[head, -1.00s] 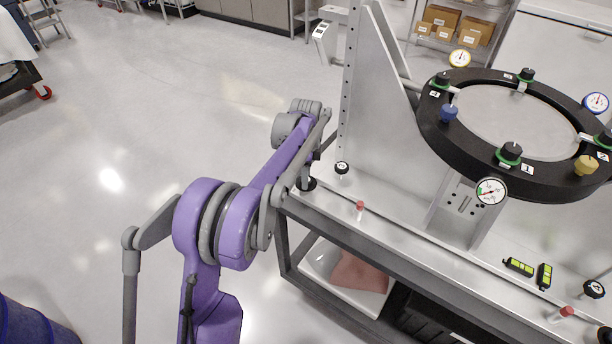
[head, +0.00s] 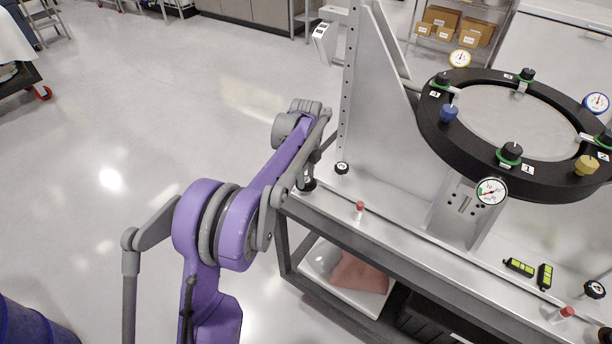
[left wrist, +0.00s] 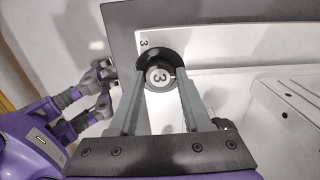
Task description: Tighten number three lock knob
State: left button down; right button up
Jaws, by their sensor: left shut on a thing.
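In the head view my left gripper (head: 308,178) reaches down at the near left corner of the metal bench (head: 395,243), where the arm partly hides the knob. My right gripper cannot be made out.
A black mirror ring (head: 462,150) with several knobs and dial gauges stands above the bench. Another black knob (head: 342,168) and a red-capped post (head: 359,210) are close to the left gripper. Two black-and-yellow levels (head: 519,267) lie to the right. Open floor lies left.

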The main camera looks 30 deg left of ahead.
aim_at(306, 180)
pick_arm(q)
jog(key=shift+c, duration=1.7)
grip_release()
jog(key=shift+r, duration=0.1)
notch_tip(306, 180, up, 11)
jog(key=shift+p, duration=0.3)
jog(key=shift+f, duration=0.2)
